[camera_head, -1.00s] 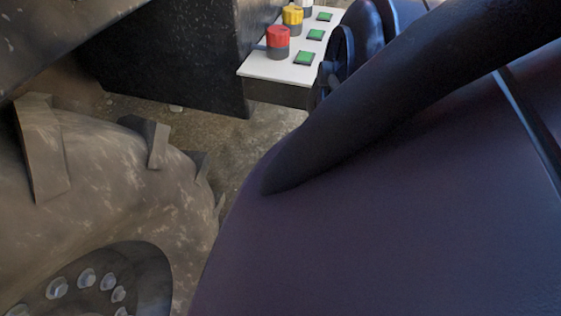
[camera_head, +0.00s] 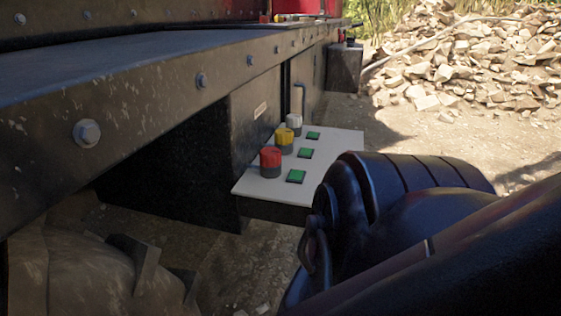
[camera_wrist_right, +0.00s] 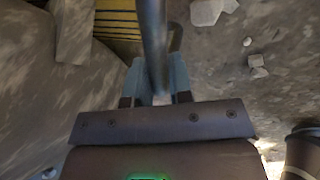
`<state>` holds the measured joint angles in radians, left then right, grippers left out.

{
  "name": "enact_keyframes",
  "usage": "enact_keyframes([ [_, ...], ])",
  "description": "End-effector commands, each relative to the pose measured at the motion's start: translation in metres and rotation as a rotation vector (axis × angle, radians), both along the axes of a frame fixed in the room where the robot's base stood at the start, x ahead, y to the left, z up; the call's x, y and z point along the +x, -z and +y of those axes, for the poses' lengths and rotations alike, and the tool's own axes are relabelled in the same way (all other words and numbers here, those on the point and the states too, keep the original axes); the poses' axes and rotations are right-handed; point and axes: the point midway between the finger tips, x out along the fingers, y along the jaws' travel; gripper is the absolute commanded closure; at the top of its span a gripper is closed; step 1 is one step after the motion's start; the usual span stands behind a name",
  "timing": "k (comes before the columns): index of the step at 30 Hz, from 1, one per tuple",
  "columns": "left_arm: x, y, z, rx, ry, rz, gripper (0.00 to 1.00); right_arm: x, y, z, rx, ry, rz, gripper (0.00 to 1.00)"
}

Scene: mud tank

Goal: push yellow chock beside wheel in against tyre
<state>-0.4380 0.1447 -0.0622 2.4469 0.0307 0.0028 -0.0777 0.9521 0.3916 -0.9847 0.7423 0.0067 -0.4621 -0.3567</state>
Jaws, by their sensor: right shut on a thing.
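The yellow chock (camera_wrist_right: 118,22), with dark stripes, lies on the ground at the top of the right wrist view, close beside the muddy tyre (camera_wrist_right: 30,85). I cannot tell whether they touch. My right gripper (camera_wrist_right: 160,98) is shut on a dark rod (camera_wrist_right: 153,45) that runs up the picture and covers part of the chock's right side. Whether the rod is joined to the chock is not clear. In the head view the tyre (camera_head: 85,275) shows at the bottom left; the chock and right gripper are out of that view. My left gripper is in neither view.
A white control panel (camera_head: 262,188) with red, yellow and white knobs and green buttons juts from the machine near my dark arm. A bolted steel beam (camera_head: 150,105) overhangs the tyre. Stones (camera_wrist_right: 207,12) lie on the ground right of the rod. A rubble heap (camera_head: 460,60) lies far back.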

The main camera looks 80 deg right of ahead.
Motion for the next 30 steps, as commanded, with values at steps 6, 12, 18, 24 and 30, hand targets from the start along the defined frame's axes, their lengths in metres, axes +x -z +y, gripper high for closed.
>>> enact_keyframes([
  [6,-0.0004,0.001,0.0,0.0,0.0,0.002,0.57,-0.0011,0.0006,0.0078,0.008,-0.001,0.001,1.0],
  [12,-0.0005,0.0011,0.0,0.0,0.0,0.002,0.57,-0.0013,0.0009,0.0082,0.008,-0.001,0.002,0.5],
  [18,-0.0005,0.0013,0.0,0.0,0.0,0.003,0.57,-0.0029,0.0016,0.0077,0.007,0.001,0.005,0.49],
  [24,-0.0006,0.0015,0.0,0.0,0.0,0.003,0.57,-0.0029,0.0017,0.0078,0.007,0.0,0.005,0.32],
  [30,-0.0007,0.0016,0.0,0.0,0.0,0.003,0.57,-0.0029,0.0018,0.0079,0.007,0.0,0.005,0.32],
])
